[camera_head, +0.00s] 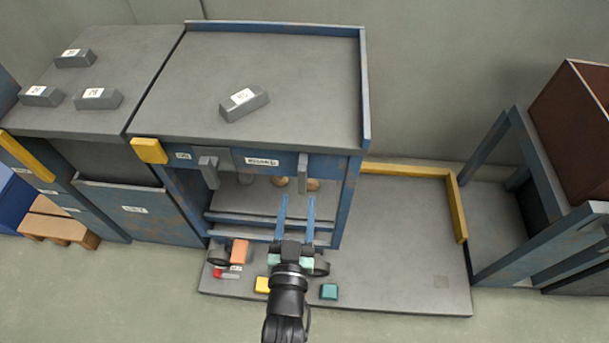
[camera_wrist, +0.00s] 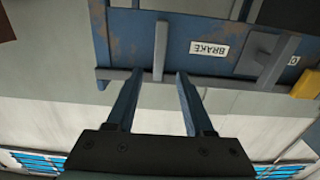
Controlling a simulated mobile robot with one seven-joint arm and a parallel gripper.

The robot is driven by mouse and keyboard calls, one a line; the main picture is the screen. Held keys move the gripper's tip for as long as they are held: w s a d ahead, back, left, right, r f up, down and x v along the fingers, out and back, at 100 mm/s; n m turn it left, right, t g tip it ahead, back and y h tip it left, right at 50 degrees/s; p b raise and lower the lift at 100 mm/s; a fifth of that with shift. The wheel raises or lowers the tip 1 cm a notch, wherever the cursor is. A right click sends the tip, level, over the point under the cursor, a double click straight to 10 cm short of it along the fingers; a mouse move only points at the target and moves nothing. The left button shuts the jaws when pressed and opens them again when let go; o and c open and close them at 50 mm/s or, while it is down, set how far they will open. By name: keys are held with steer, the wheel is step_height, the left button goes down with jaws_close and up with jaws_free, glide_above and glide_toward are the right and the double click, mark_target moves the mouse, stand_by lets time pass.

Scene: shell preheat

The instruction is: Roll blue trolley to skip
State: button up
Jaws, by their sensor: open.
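A blue, rust-marked wheeled-looking unit (camera_head: 350,190) with a grey top stands at the centre, probably the blue trolley. Its front panel carries a BRAKE label (camera_head: 262,161), upside down in the wrist view (camera_wrist: 210,48). A grey upright bar (camera_head: 303,172) hangs on the panel's right and a grey lever (camera_head: 208,172) on its left. My gripper (camera_head: 297,198) is open and empty in front of the panel. In the wrist view the bar (camera_wrist: 160,50) lies just beyond the gap between its fingertips (camera_wrist: 160,73). I cannot tell which thing is the skip.
A grey platform (camera_head: 400,270) with a yellow rail (camera_head: 459,210) lies on the right. Beyond it a brown box (camera_head: 575,130) sits on a blue frame (camera_head: 530,150). Small coloured blocks, including a green one (camera_head: 329,291), lie in front. Another blue cabinet (camera_head: 140,210) adjoins on the left.

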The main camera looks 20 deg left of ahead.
mark_target(301, 180)
steer(key=b+x, duration=0.1)
steer(key=x, duration=0.6)
steer(key=shift+w, duration=0.35)
jaws_close()
stand_by(1.1)
